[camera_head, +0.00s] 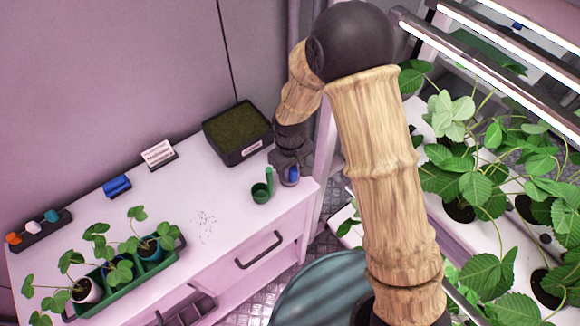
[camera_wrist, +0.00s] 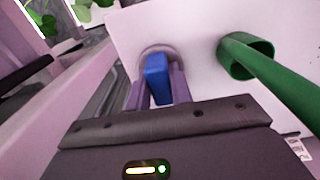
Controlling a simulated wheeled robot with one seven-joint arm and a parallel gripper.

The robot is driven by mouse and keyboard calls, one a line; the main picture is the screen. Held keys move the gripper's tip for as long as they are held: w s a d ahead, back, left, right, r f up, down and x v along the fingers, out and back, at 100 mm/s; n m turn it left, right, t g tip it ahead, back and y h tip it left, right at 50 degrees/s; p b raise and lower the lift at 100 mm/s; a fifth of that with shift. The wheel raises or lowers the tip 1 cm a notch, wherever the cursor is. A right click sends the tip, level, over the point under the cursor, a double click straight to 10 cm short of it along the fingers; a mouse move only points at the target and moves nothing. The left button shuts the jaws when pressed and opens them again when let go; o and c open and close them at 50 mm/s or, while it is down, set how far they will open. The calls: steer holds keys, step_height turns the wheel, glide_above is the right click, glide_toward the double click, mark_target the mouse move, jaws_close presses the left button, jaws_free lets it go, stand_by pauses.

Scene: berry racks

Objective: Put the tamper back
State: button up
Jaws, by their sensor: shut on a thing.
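My gripper (camera_head: 289,172) is at the right end of the white bench, pointing down. It is shut on a blue piece (camera_wrist: 157,78), which I take to be the tamper's handle; it also shows in the head view (camera_head: 293,174). In the wrist view the blue piece stands between both fingers. A round greyish base shows just beyond it, close to the bench top. Whether that base touches the bench I cannot tell. A separate blue block (camera_head: 117,186) lies at the back of the bench, left of a small white card holder.
A green scoop (camera_head: 262,191) with an upright handle stands just left of my gripper. A dark soil tray (camera_head: 238,133) is behind. A green planter (camera_head: 132,275) with seedlings and a small dark rack (camera_head: 39,229) are at left. Leafy shelves stand right. Mid-bench is mostly clear.

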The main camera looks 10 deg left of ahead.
steer(key=shift+w, duration=0.1)
steer(key=shift+f, duration=0.15)
steer(key=o, duration=0.6)
steer(key=shift+a, duration=0.1)
steer(key=shift+o, duration=1.4)
steer(key=shift+d, duration=0.2)
steer(key=shift+s, duration=0.2)
steer(key=shift+r, duration=0.2)
step_height(320, 180, up, 12)
steer(key=b, duration=0.2)
